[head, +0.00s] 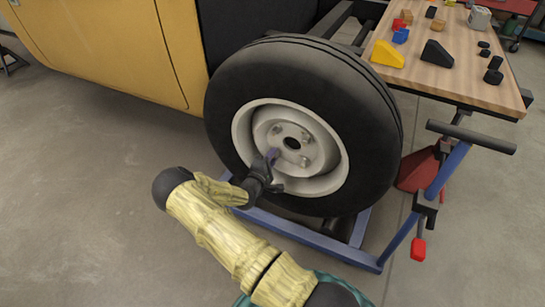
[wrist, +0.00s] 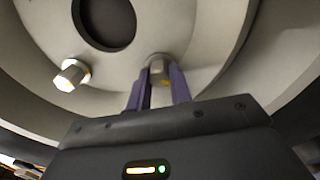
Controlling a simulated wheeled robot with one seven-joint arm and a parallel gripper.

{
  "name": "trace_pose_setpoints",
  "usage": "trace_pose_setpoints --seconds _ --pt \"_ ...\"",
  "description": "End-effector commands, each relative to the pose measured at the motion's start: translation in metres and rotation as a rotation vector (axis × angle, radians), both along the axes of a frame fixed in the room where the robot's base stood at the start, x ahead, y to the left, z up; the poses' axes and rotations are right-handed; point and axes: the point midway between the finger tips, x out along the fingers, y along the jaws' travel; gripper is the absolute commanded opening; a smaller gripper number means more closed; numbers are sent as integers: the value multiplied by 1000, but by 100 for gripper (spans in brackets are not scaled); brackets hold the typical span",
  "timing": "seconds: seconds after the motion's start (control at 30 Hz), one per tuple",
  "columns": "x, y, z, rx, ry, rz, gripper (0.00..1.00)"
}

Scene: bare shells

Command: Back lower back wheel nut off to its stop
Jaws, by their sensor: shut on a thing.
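The black-tyred wheel (head: 376,115) has a pale rim with a hub that carries several nuts around a dark centre hole. My gripper (head: 273,157) reaches in at the lower left of the hub. In the wrist view its two purple fingers (wrist: 158,88) stand on either side of a wheel nut (wrist: 158,64) and are shut on it. The nut's front shows between the fingertips; in the head view my gripper hides it. Another nut (wrist: 71,74) sits free to the left of my fingers, and the dark centre hole (wrist: 107,20) is above.
The wheel rests by a blue wheel dolly (head: 305,234) with a tall handle at the right. A yellow vehicle body (head: 120,45) is at the left. A wooden table (head: 463,76) with several blocks stands behind right.

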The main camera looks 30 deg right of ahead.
Motion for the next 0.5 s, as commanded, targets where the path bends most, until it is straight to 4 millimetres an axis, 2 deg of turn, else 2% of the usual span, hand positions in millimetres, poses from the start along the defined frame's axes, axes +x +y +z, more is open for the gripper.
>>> trace_pose_setpoints --seconds 0.2,0.5 --pt "-1 1 -3 -116 153 0 0" --pt "-1 0 -3 -221 289 0 0"
